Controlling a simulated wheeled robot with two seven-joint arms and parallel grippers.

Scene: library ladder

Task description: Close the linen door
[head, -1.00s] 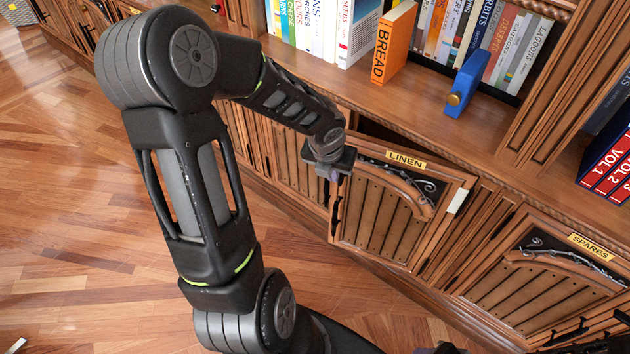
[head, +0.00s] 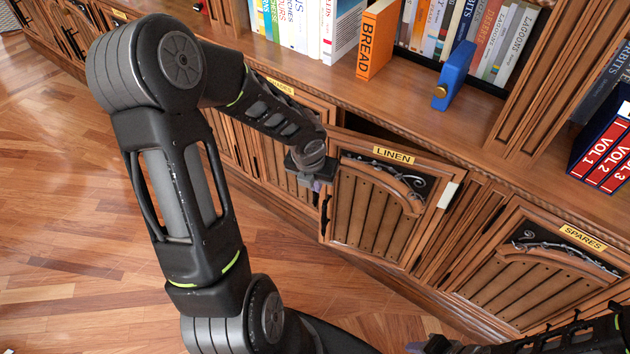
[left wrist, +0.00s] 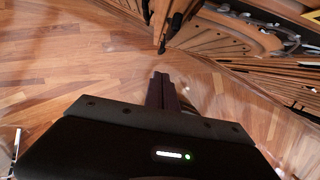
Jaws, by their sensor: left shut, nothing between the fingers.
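The linen door (head: 372,222) is a carved wooden cabinet door with a yellow LINEN label. It stands ajar, with its left edge swung out and a dark gap above it. Its dark handle (head: 325,214) is near that left edge. My left gripper (head: 317,187) is shut and empty, just beside the door's left edge; I cannot tell whether it touches. In the left wrist view the shut fingers (left wrist: 161,90) point over the floor, with a door and dark handle (left wrist: 172,28) beyond. My right gripper (head: 418,347) shows only partly at the bottom edge; its jaws are unclear.
The spares door (head: 530,270) is shut, to the right. An orange BREAD book (head: 377,40) and a blue object with a brass knob (head: 455,75) stand on the shelf above. Red volumes (head: 605,160) stand at right. The wooden floor (head: 70,220) is clear at left.

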